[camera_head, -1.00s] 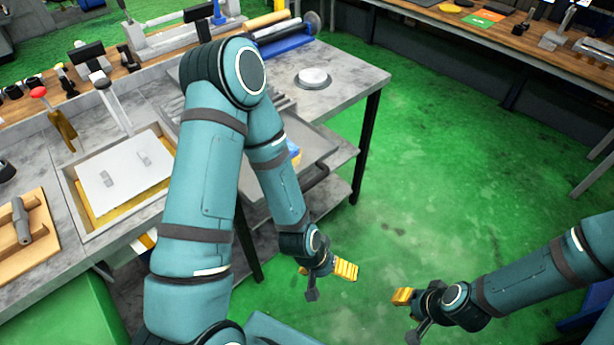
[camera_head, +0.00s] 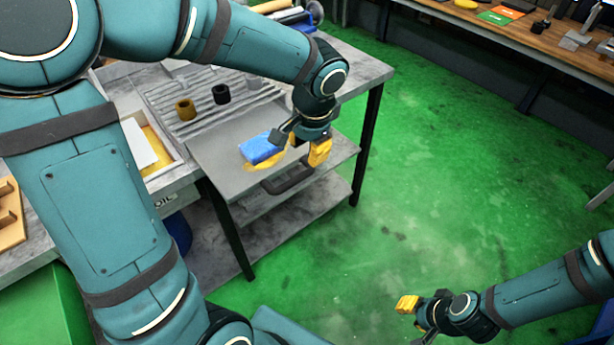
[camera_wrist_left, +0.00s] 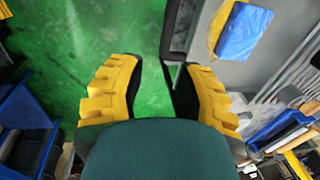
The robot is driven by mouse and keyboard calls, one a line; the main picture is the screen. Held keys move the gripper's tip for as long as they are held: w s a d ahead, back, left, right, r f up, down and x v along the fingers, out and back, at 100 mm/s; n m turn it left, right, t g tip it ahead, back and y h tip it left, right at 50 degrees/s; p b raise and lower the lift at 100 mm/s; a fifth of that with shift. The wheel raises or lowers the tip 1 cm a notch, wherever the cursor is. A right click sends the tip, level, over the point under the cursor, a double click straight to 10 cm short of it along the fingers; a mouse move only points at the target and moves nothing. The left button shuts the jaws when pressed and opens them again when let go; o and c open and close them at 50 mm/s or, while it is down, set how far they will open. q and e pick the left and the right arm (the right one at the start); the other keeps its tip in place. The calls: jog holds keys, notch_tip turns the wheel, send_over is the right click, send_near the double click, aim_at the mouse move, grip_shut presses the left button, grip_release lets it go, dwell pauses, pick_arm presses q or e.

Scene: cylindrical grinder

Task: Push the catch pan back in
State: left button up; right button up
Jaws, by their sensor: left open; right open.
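The catch pan (camera_head: 212,150) is a grey tray sticking out from the front of the workbench, with a dark handle (camera_head: 288,181) on its front edge. A blue block (camera_head: 260,149) lies in it on a yellow patch. My left gripper (camera_head: 306,148) is open and empty, above the pan's front right corner near the handle. In the left wrist view, the open fingers (camera_wrist_left: 157,88) point towards the dark handle (camera_wrist_left: 178,32), with the pan (camera_wrist_left: 282,50) to the right. Contact cannot be told. My right gripper (camera_head: 412,314) is open, low over the floor.
Two small cylinders, one brass (camera_head: 185,109) and one black (camera_head: 221,94), stand on the ribbed surface behind the pan. A lower shelf (camera_head: 300,207) and a table leg (camera_head: 367,145) are nearby. The green floor (camera_head: 450,180) to the right is clear.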

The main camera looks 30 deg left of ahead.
aim_at(297, 178)
pick_arm(q)
jog(key=a+f+b, duration=0.1)
jog(key=f, duration=0.3)
jog(key=a+f+b, duration=0.1)
jog(key=f, duration=0.3)
jog(key=w+a+f+b, duration=0.1)
jog(key=f, duration=0.3)
jog(key=shift+a+f+b, duration=0.15)
jog(key=shift+f+b, duration=0.1)
jog(key=shift+b, duration=0.05)
jog(key=shift+s, duration=0.1)
grip_shut()
